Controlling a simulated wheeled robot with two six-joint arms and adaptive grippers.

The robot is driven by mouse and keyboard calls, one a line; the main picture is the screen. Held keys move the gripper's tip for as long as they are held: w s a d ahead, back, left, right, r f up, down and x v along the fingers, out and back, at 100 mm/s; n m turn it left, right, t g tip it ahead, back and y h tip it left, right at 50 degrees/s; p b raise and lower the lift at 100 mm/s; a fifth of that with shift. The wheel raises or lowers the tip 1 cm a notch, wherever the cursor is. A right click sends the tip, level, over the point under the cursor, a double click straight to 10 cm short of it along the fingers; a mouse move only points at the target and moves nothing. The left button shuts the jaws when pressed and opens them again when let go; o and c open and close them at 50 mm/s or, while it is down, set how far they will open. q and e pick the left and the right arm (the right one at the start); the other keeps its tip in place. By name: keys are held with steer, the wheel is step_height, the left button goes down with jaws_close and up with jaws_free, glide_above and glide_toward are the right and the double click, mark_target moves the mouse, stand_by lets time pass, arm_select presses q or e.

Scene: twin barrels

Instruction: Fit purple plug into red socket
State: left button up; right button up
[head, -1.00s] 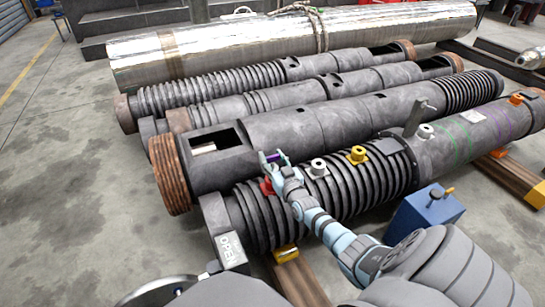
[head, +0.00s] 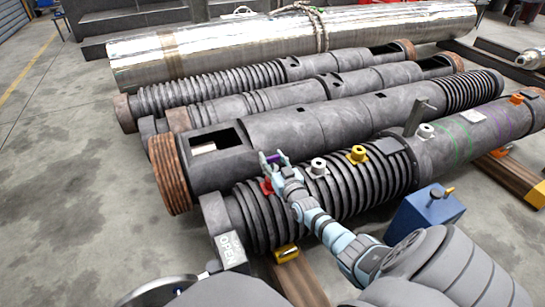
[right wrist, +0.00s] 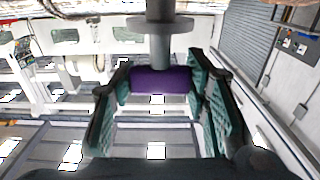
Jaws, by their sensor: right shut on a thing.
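My right gripper (head: 272,157) is shut on the purple plug (head: 277,158). In the head view it is over the near ribbed barrel, just above the red socket (head: 266,186). In the right wrist view the purple plug (right wrist: 162,80) lies crosswise between the two green finger pads. A grey flanged metal piece (right wrist: 160,28) is in line with it above; I cannot tell whether it belongs to the plug. My left gripper is not in view.
A white socket (head: 319,166) and a yellow socket (head: 357,154) stand on the same barrel (head: 335,192), right of the red one. A blue box (head: 425,213) is beside my right arm. Floor is clear at left.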

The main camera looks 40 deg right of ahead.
mark_target(273, 167)
steer(key=shift+f+b, duration=0.7)
steer(key=shift+f, duration=0.05)
steer(key=shift+f+b, duration=0.35)
steer(key=shift+f, duration=0.45)
steer(key=o, duration=1.3)
steer(key=v, duration=1.2)
